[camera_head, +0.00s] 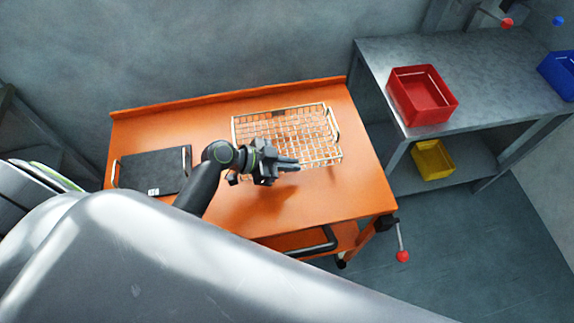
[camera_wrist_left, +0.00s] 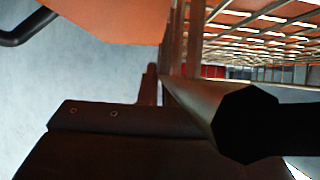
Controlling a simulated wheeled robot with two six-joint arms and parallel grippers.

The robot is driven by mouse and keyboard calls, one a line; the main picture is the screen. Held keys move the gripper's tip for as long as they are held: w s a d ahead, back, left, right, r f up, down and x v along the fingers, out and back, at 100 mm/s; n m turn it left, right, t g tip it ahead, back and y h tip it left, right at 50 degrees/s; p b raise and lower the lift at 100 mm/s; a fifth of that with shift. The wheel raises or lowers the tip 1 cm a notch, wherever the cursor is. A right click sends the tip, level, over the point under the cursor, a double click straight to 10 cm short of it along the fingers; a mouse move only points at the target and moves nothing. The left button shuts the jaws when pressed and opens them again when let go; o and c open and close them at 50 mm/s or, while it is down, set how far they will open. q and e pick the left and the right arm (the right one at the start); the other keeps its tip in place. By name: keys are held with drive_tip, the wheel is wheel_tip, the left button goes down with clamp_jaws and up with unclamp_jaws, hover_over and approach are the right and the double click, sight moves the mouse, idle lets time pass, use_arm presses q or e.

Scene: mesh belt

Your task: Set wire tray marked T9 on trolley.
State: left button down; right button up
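The wire tray (camera_head: 285,122) is a silver mesh basket at the back right of the orange trolley (camera_head: 345,195) top, with a handle at its right end. I cannot read a T9 mark on it, nor tell whether it rests fully on the top. My left gripper (camera_head: 287,164) is at the tray's front left part, overlapping it in the head view. The left wrist view shows the mesh (camera_wrist_left: 265,35) close at the upper right and dark gripper parts below. Whether the fingers close on a tray bar is unclear. My right gripper is out of view.
A dark flat tray (camera_head: 150,172) with end handles and a small white label lies at the trolley's left. A grey bench (camera_head: 480,75) at the right bears a red bin (camera_head: 422,95) and a blue bin (camera_head: 560,75). A yellow bin (camera_head: 433,160) sits below.

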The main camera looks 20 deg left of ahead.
use_arm(q)
drive_tip(key=shift+f, duration=1.9)
drive_tip(key=shift+f, duration=0.2)
drive_tip(key=c, duration=1.6)
unclamp_jaws()
